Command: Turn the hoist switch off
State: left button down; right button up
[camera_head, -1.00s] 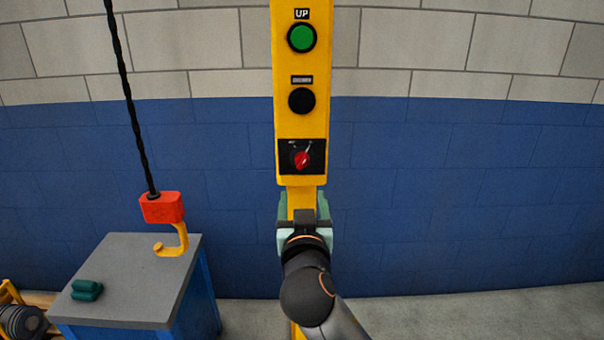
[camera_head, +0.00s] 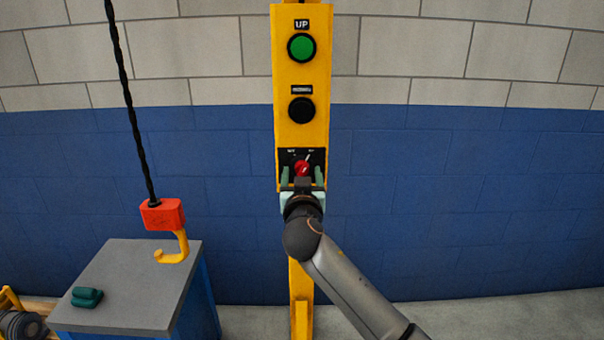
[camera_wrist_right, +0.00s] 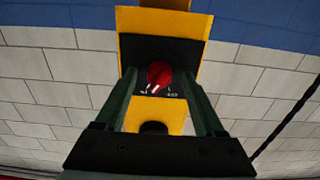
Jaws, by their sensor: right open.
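The yellow hoist panel (camera_head: 302,140) stands upright on a yellow post. It carries a green UP button (camera_head: 301,47), a black button (camera_head: 302,109) below it, and at the bottom a red rotary switch (camera_head: 302,168) on a black plate. The switch's pointer leans to the upper right in the head view. My right gripper (camera_head: 302,178) is open, its two green fingers on either side of the switch. In the right wrist view, the red switch (camera_wrist_right: 160,73) shows between the spread fingers; contact cannot be told. My left gripper is not in view.
A red hoist block (camera_head: 163,214) with a yellow hook hangs on a black cable at the left. It is above a grey-topped blue cabinet (camera_head: 140,265) bearing a green object (camera_head: 87,297). The wall is behind; the floor at right is clear.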

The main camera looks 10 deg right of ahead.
jog(key=shift+w, duration=0.2)
grip_shut()
dwell(0.6)
